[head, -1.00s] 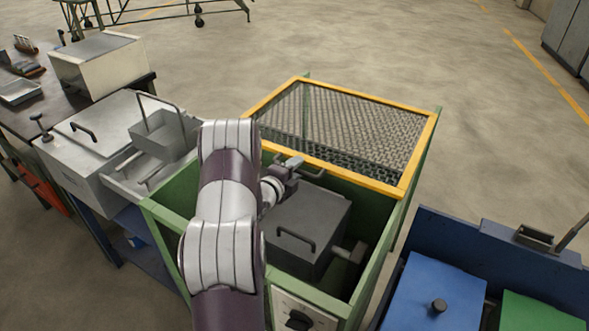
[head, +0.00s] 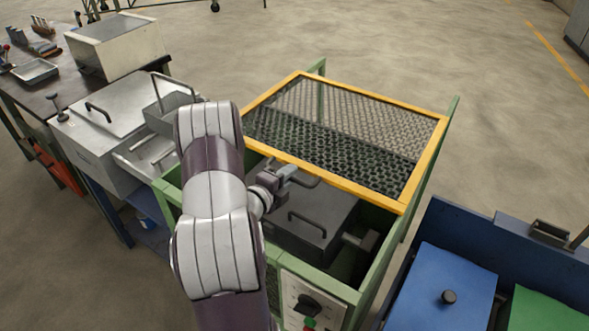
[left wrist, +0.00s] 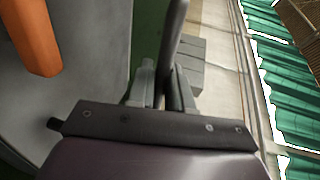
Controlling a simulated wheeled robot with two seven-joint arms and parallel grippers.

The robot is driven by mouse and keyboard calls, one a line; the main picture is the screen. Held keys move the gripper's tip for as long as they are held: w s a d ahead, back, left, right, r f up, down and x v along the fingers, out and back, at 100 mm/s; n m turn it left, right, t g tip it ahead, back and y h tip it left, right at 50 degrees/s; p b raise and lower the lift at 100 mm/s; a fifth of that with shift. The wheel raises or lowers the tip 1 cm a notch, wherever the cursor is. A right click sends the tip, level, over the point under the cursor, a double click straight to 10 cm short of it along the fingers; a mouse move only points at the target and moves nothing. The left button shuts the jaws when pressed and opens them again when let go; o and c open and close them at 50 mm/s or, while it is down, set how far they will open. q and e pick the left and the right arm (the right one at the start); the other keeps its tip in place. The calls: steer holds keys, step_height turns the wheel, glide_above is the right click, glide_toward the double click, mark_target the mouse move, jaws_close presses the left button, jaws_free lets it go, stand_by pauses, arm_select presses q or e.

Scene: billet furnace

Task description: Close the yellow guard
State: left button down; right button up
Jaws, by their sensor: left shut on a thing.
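The yellow guard (head: 345,184) is a yellow frame filled with dark wire mesh. It lies over the back part of the green-framed cabinet (head: 352,293) in the head view. My left gripper (head: 284,174) is at the guard's front edge, shut on its grey bar handle (head: 307,181). In the left wrist view the fingers (left wrist: 164,92) stand on either side of the dark handle bar (left wrist: 173,40). Part of the guard's left front side is close behind my arm. My right gripper is not in view.
A grey box lid with a handle (head: 306,222) sits inside the cabinet, in front of the guard's edge. A silver box (head: 105,125) and a bench (head: 30,100) stand at left. A blue bin (head: 440,290) stands at right. Open floor lies behind.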

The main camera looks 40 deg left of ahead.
arm_select(q)
steer(key=c, duration=1.2)
jaws_free()
steer(key=shift+o, duration=0.2)
